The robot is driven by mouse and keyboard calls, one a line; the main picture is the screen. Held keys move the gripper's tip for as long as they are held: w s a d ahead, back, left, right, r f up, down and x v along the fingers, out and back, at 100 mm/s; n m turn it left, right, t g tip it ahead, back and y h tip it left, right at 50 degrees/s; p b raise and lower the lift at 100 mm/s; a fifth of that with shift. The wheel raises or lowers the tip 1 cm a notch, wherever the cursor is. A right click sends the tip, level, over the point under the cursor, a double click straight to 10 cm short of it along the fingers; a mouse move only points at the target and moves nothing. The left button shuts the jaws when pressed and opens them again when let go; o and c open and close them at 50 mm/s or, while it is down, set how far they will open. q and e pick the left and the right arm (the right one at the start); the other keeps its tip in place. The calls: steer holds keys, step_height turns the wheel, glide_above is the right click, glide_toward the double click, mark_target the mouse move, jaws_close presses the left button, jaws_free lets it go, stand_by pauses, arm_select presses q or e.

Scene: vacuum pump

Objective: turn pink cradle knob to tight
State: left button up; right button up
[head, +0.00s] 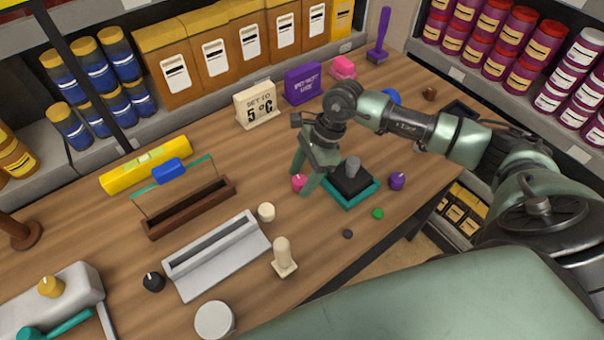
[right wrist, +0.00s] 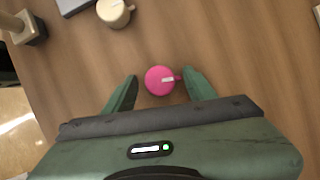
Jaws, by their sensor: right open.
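The pink knob (head: 299,183) is small and round and sits low by the wooden table top. In the right wrist view my right gripper (right wrist: 160,80) is open, with one green finger on either side of the knob. A small gap shows between the knob and each finger. My left gripper is not in view.
A teal tray with a black block (head: 372,191) stands close to the right of my right gripper. A purple knob (head: 397,181), a green disc (head: 378,214) and a cream knob (head: 266,212) are nearby. A grey trough (head: 218,256) and brown cradle (head: 190,209) lie to the left.

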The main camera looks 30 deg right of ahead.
jaws_close()
